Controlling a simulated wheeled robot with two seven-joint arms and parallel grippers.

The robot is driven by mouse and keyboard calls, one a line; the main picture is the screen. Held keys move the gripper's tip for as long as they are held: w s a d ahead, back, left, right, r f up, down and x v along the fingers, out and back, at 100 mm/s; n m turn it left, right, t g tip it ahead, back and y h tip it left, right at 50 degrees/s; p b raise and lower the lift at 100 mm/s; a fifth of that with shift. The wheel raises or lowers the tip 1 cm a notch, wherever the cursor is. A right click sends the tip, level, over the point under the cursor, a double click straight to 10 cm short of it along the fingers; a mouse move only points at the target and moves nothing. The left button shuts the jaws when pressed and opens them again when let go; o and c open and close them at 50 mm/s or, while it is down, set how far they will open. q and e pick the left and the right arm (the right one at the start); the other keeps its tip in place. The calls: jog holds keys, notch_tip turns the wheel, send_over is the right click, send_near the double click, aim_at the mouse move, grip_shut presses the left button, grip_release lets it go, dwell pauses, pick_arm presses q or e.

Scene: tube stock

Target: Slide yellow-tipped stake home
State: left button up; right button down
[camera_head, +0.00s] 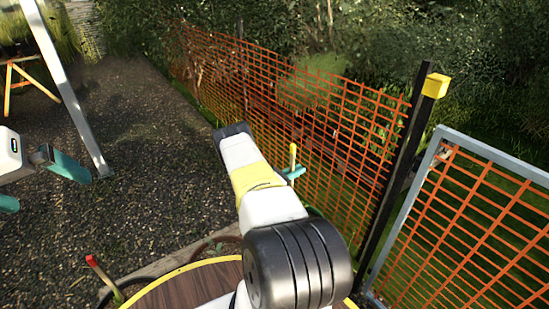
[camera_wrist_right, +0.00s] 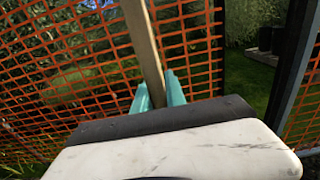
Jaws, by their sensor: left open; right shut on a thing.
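The yellow-tipped stake (camera_head: 293,150) stands roughly upright in front of the orange mesh fence, held by my right gripper (camera_head: 293,173). In the right wrist view the stake (camera_wrist_right: 146,45) is a plain wooden shaft running up between the two teal fingers of the right gripper (camera_wrist_right: 158,95). Its tip is out of the wrist view, and its lower end is hidden behind my arm and gripper. My left gripper (camera_head: 38,185) is at the left edge with its teal fingers spread apart, empty, above the gravel.
The orange mesh fence (camera_head: 330,110) runs along the right side, with a yellow-capped black post (camera_head: 436,86) and a grey-framed mesh gate (camera_head: 480,150). A red-tipped stake (camera_head: 92,262) stands by a yellow-rimmed wooden round top (camera_head: 175,288). Gravel (camera_head: 150,150) at the left is open.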

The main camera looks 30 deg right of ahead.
jog(key=shift+f, duration=0.1)
dwell(0.6)
jog(key=shift+f, duration=0.75)
jog(key=shift+f, duration=1.5)
jog(key=shift+f, duration=1.5)
jog(key=shift+f, duration=1.6)
